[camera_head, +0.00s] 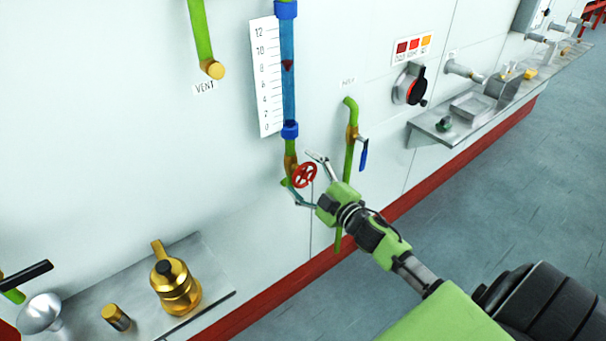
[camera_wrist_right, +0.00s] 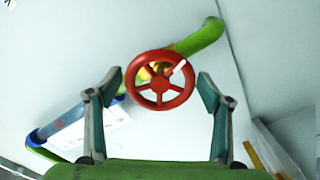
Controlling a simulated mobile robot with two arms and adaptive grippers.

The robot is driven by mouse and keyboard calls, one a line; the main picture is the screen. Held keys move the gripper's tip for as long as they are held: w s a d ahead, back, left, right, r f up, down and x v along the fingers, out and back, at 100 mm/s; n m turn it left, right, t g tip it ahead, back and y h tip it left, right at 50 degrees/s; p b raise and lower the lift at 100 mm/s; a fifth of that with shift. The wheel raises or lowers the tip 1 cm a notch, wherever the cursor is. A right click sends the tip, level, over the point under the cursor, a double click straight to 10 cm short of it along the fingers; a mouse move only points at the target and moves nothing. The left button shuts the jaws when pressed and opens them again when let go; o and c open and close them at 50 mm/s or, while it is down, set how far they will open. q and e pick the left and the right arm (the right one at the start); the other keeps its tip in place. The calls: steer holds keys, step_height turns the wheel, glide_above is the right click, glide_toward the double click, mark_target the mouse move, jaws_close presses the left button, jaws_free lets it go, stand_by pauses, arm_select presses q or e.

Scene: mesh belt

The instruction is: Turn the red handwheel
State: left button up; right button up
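The red handwheel (camera_head: 304,175) sits on a green pipe below the blue sight tube on the wall. It has several spokes and one white mark near its rim, seen in the right wrist view (camera_wrist_right: 160,82). My right gripper (camera_head: 305,178) is open, with one finger above and one below the wheel in the head view. In the right wrist view its fingers (camera_wrist_right: 157,92) stand left and right of the wheel, with gaps on both sides. I cannot tell how far the fingertips reach along the wheel's depth. My left gripper is not in view.
A green pipe with a blue lever (camera_head: 363,154) stands just right of the wheel, close behind my right gripper. A scale plate (camera_head: 266,75) is above. A steel shelf (camera_head: 215,265) with a brass pot (camera_head: 175,285) is lower left. Another shelf (camera_head: 425,133) is at right.

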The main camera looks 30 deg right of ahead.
steer(key=s+d, duration=0.1)
steer(key=s, duration=1.1)
steer(key=s+f+m+g+h, duration=0.1)
steer(key=s+f+m+g, duration=0.2)
steer(key=f, duration=0.9)
steer(key=s+a+f+m+g+h, duration=0.15)
steer(key=s+f, duration=0.35)
steer(key=f, duration=0.7)
steer(key=s+d+f+m+g+h, duration=0.1)
steer(key=s+f+m+g, duration=0.25)
steer(key=f, duration=0.95)
steer(key=s+a+f+g, duration=0.3)
steer(key=s+f, duration=0.3)
steer(key=s, duration=0.3)
steer(key=s+a+f+g+y, duration=0.1)
steer(key=s+a+f+g, duration=0.2)
steer(key=s+a+f, duration=0.3)
steer(key=s+a+f+m+g+y, duration=0.1)
steer(key=s+a+f+g, duration=0.2)
steer(key=s, duration=1.1)
step_height(320, 180, down, 4)
steer(key=shift+a+r, duration=0.2)
steer(key=shift+a, duration=0.8)
steer(key=shift+s, duration=0.1)
